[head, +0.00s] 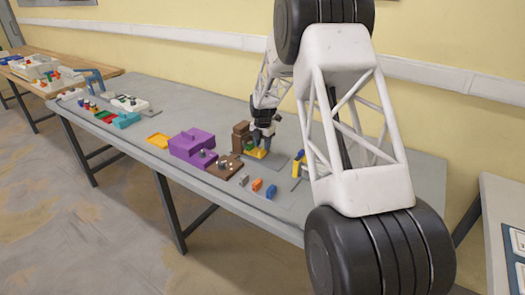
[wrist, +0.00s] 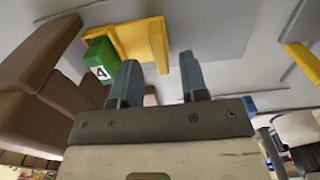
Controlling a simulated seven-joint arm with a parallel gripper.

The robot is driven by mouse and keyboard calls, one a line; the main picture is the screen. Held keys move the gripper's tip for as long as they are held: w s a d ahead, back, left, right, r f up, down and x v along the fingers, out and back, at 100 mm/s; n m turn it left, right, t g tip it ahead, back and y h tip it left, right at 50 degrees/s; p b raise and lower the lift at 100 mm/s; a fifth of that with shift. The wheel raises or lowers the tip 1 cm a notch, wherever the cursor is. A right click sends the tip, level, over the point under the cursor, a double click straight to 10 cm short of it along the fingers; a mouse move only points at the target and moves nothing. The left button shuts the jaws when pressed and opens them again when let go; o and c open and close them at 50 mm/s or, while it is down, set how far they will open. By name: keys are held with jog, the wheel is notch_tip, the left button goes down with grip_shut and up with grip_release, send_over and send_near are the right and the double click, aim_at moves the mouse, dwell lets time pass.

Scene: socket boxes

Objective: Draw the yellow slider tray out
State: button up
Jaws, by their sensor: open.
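The yellow slider tray (wrist: 135,40) is in the upper middle of the wrist view, with a raised yellow end plate. A green block (wrist: 101,60) marked 4 sits at its left end, beside a brown housing (wrist: 35,85). My gripper (wrist: 159,62) is open, its two blue-grey fingers apart. In the picture the end plate lies between and beyond the fingertips; I cannot tell whether they touch it. In the head view my gripper (head: 259,147) is down over the yellow tray (head: 257,155), right next to the brown housing (head: 241,134), and partly hides the tray.
A purple box (head: 190,148) and a brown base (head: 224,167) with pegs stand to the left. Small grey, orange and blue blocks (head: 271,191) lie near the front edge. A yellow-and-blue piece (head: 298,156) is to the right. A flat yellow tray (head: 157,140) lies farther left.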

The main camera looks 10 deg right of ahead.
aim_at(255, 150)
jog(key=shift+f, duration=1.7)
grip_shut()
